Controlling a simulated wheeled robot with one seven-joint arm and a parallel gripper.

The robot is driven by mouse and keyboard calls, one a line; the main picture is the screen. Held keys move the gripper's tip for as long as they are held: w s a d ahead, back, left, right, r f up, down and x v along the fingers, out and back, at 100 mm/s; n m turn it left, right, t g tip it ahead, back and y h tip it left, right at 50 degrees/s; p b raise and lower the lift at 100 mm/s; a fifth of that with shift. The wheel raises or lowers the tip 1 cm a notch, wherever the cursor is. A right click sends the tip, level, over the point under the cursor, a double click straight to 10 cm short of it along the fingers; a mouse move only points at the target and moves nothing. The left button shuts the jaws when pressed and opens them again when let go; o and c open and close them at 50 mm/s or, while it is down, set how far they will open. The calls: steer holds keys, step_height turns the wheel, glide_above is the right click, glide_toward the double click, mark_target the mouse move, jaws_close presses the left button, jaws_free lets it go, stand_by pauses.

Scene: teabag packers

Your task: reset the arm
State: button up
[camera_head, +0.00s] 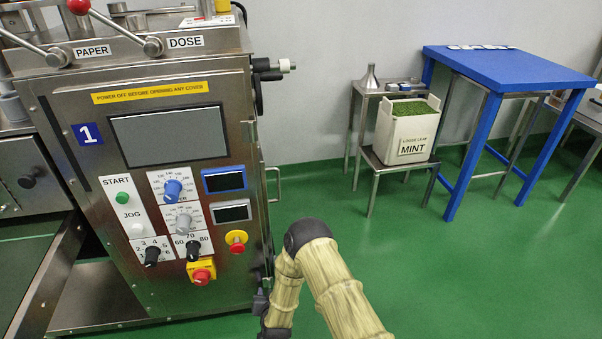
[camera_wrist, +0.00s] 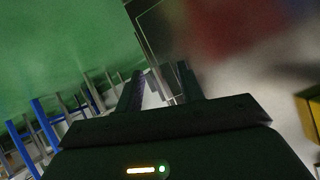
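My arm (camera_head: 338,284), in a pale tan ribbed sleeve, rises from the bottom of the head view and bends back down at a dark joint. It is in front of the green floor, just right of the packing machine. In the head view my gripper end is low beside the machine's right edge and mostly hidden. In the wrist view my gripper (camera_wrist: 160,82) shows two dark fingers standing apart. No object is clearly held between them. Thin lines and a grey panel edge show beyond the fingers, too blurred to name.
The packing machine (camera_head: 228,115), with knobs and a screen, fills the left. A blue table (camera_head: 505,68) stands at the right. Green floor (camera_head: 470,260) is open at lower right.

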steer(key=d+r+g+p, duration=0.1)
steer(key=d+r, duration=0.3)
steer(key=r, duration=0.4)
steer(key=d+r+g, duration=0.2)
steer(key=d+r, duration=0.3)
steer(key=r, duration=0.2)
steer(key=d+r+g+p, duration=0.1)
steer(key=d+r, duration=0.3)
steer(key=r, duration=0.4)
steer(key=s+d+r+g+h+p, duration=0.1)
steer(key=s+d+r+g, duration=0.1)
steer(key=s+d+r, duration=0.7)
steer(key=s+d+r+g+h+p, duration=0.1)
steer(key=s+d+r+g+h, duration=0.15)
steer(key=s+d+r, duration=0.6)
steer(key=w+a+p+v, duration=0.1)
steer(key=w+p+v, duration=0.2)
steer(key=p+v, duration=1.5)
steer(key=w+r+p+v, duration=0.1)
steer(key=w+p+v, duration=0.2)
steer(key=p+v, duration=1.5)
steer(key=shift+a+y+p, duration=0.35)
steer(key=shift+a+p, duration=0.05)
steer(key=shift+p, duration=0.7)
steer(key=shift+o, duration=0.2)
steer(key=shift+w+r, duration=0.1)
steer(key=shift+w, duration=0.05)
